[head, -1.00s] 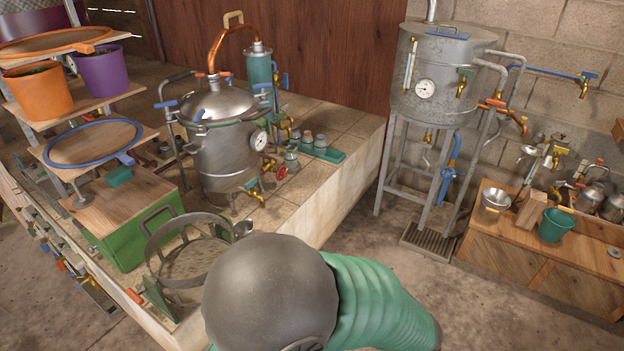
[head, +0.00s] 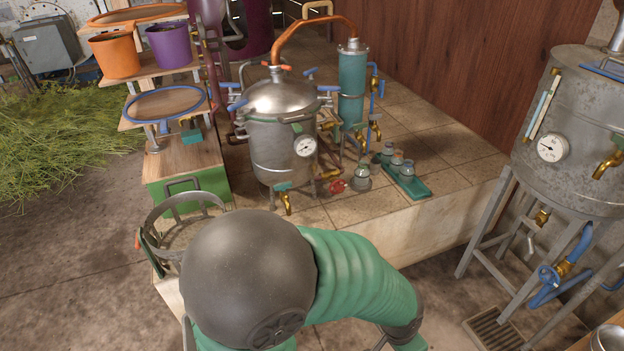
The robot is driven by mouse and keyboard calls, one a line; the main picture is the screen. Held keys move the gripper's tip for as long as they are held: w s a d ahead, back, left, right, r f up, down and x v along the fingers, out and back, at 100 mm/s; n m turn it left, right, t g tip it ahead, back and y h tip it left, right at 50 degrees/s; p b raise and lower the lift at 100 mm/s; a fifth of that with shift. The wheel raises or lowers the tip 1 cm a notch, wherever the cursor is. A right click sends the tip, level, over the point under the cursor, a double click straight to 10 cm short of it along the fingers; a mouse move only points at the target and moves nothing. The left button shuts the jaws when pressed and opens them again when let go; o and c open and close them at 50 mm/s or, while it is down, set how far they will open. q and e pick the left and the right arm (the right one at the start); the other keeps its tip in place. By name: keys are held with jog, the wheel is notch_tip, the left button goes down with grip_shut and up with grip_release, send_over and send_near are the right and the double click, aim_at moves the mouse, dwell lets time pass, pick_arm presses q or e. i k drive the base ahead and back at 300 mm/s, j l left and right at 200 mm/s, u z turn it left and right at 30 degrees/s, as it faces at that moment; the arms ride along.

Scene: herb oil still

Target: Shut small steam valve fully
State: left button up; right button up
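A small valve with a red handwheel (head: 336,186) sits low at the front right of the steel still pot (head: 282,145), by the tiled platform's front. It looks like the small steam valve, but I cannot tell how far it is turned. A brass tap with a teal handle (head: 285,197) sits to its left under the pot. Part of my arm fills the lower middle, in front of the platform. Neither of my grippers is in view.
The tiled platform (head: 445,185) carries the pot, a teal condenser (head: 352,85) and a green tray of jars (head: 408,180). The grey tank (head: 575,120) stands on legs at right. Floor is free between.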

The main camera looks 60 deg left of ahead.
aim_at(338, 187)
jog(key=i+j+u, duration=0.15)
jog(key=i+u, duration=0.5)
jog(key=u, duration=0.2)
jog(key=i+u, duration=0.4)
jog(key=i+j+u, duration=0.15)
jog(key=i, duration=0.3)
jog(key=i+j+u, duration=0.15)
jog(key=i, duration=0.35)
